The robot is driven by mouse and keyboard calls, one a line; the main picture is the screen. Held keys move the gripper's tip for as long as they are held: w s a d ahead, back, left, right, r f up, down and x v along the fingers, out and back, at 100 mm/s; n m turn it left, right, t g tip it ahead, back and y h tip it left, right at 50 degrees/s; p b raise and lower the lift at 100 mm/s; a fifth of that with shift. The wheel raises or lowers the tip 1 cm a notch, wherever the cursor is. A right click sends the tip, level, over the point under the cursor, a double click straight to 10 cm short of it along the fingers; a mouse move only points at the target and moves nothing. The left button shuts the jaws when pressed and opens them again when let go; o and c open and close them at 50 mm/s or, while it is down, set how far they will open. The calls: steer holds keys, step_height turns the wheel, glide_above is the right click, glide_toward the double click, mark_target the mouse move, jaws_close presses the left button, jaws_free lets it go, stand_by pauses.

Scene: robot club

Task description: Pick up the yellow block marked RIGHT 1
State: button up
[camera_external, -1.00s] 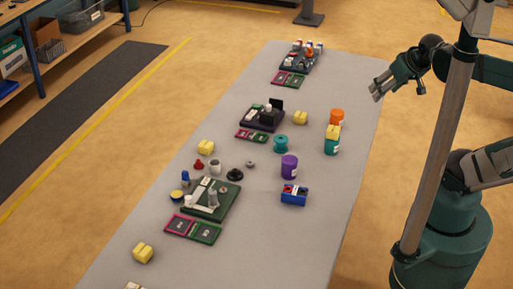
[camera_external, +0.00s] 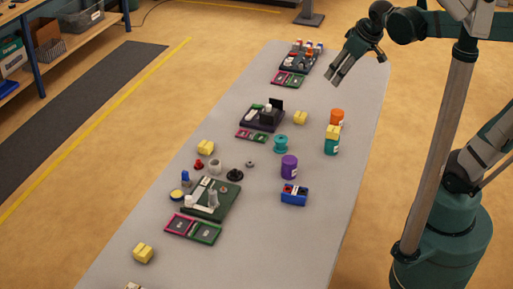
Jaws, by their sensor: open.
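Several yellow blocks show in the external view: one (camera_external: 300,118) right of the middle dark tray, one (camera_external: 206,147) near the table's left edge, one (camera_external: 143,253) at the near left. Another yellow block (camera_external: 333,131) rests on top of a teal can (camera_external: 331,147) towards the right edge. The markings on them are too small to read, so I cannot tell which is RIGHT 1. My gripper (camera_external: 336,77) is open and empty, in the air over the far right part of the table, pointing down and left. It touches no block.
On the grey table (camera_external: 270,250) stand an orange can (camera_external: 337,117), a teal spool (camera_external: 281,144), a purple can (camera_external: 289,167) and a blue bin (camera_external: 294,196). Dark trays (camera_external: 262,118) with parts stand along the left side. The near right part of the table is clear.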

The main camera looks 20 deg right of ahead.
steer(key=w+a+f+n+g, duration=0.1)
steer(key=w+a+n, duration=0.25)
steer(key=a, duration=0.75)
steer(key=w+a+f+n+g, duration=0.1)
steer(key=w+a+n, duration=0.3)
steer(key=a, duration=0.7)
steer(key=a+f+n+g, duration=0.1)
steer(key=a+f+n, duration=0.15)
steer(key=a, duration=0.75)
steer(key=a+f+n, duration=0.1)
steer(key=a+f, duration=0.3)
steer(key=a, duration=0.7)
steer(key=n+g+h, duration=0.1)
steer(key=n+g, duration=0.1)
steer(key=n, duration=0.7)
glide_above(140, 251)
steer(key=f, duration=2.4)
steer(key=shift+w+d+f, duration=0.15)
steer(key=shift+d, duration=0.15)
steer(key=shift+s+a+f, duration=0.2)
steer(key=shift+s+f, duration=0.1)
steer(key=shift+s, duration=0.05)
steer(key=shift+f, duration=1.3)
